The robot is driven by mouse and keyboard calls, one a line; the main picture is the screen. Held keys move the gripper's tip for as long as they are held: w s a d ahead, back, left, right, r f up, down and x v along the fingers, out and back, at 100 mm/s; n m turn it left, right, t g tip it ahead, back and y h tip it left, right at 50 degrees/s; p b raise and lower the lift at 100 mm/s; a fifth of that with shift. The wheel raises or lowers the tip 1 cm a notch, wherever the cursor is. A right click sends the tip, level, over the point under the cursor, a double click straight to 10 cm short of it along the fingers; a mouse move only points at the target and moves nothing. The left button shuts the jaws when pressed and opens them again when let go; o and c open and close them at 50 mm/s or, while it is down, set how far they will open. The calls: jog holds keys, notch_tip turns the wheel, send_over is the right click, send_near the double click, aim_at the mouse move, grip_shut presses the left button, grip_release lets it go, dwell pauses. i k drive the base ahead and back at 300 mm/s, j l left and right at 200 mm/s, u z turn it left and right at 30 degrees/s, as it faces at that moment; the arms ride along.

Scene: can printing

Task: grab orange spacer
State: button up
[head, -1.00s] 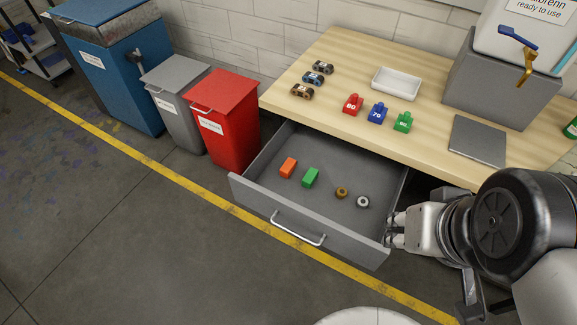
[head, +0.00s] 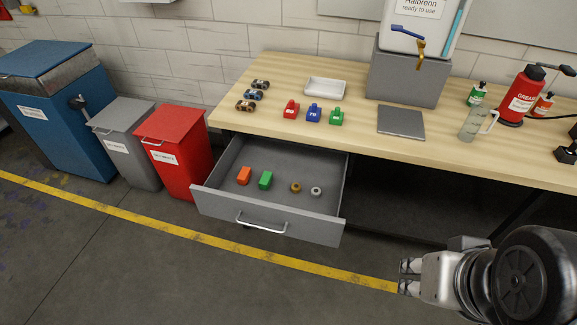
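The orange spacer (head: 244,176) is a small block lying in the open grey drawer (head: 300,224), on its left side. A green block (head: 265,180) lies just right of it. A brass-coloured ring (head: 296,188) and a silver ring (head: 316,191) lie further right in the same drawer. My gripper (head: 404,276) is at the lower right, well apart from the drawer and over the floor. Its fingers point left and nothing shows between them. The fingers are too small to tell whether they are open or shut.
The wooden table (head: 290,141) above the drawer holds red, blue and green numbered pieces, small cars, a white tray (head: 325,88) and a grey plate (head: 401,122). A red bin (head: 177,145) stands close left of the drawer. The floor in front is clear.

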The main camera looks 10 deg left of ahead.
aim_at(243, 177)
jog(key=i+j+z, duration=0.1)
jog(key=j+z, duration=1.25)
jog(key=k+j, duration=0.1)
jog(key=j, duration=0.6)
jog(key=k+j, duration=0.1)
jog(key=j, duration=0.6)
jog(key=k+j, duration=0.1)
jog(key=j, duration=0.6)
jog(key=k+j, duration=0.1)
jog(key=j, duration=0.6)
jog(key=k+j, duration=0.1)
jog(key=j, duration=0.6)
